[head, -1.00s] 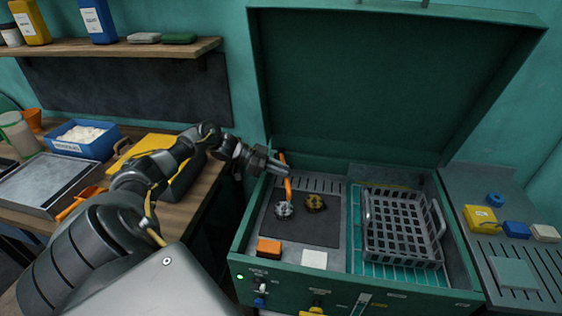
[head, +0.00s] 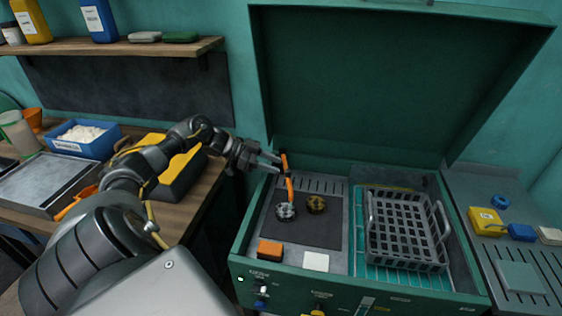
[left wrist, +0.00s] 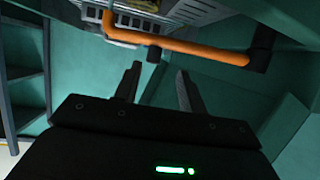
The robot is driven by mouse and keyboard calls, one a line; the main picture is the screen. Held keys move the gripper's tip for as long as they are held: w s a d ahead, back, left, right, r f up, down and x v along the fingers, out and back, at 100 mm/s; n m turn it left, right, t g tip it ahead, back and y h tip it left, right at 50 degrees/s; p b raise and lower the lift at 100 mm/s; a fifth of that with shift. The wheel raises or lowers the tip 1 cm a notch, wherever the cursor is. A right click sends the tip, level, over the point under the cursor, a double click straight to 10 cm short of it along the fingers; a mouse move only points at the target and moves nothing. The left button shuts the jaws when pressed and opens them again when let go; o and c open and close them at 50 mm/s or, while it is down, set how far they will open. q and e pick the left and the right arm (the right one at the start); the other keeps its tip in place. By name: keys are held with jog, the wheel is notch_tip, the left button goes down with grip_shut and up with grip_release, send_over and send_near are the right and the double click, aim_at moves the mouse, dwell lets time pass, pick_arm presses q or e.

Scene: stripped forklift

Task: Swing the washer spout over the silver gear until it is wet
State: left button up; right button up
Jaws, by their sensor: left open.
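The washer spout (head: 289,186) is an orange pipe at the left of the open green washer. Its near end shows just behind the silver gear (head: 286,211); I cannot tell whether it is above it. The gear lies on a dark mat, and I cannot tell if it is wet. My left gripper (head: 279,164) is open beside the spout, at its left. In the left wrist view the spout (left wrist: 190,47) crosses beyond my open, empty fingers (left wrist: 158,68), with black fittings. My right gripper is out of view.
A brass gear (head: 316,204) lies right of the silver one. A grey basket (head: 405,230) fills the washer's right side. An orange block (head: 270,250) and a white block (head: 316,261) sit at its front. The raised lid (head: 400,85) stands behind.

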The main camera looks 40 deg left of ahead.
pick_arm(q)
jog(key=b+v, duration=0.1)
jog(key=v, duration=0.6)
jog(key=shift+r+b, duration=0.2)
jog(key=shift+b, duration=0.15)
jog(key=shift+a, duration=0.1)
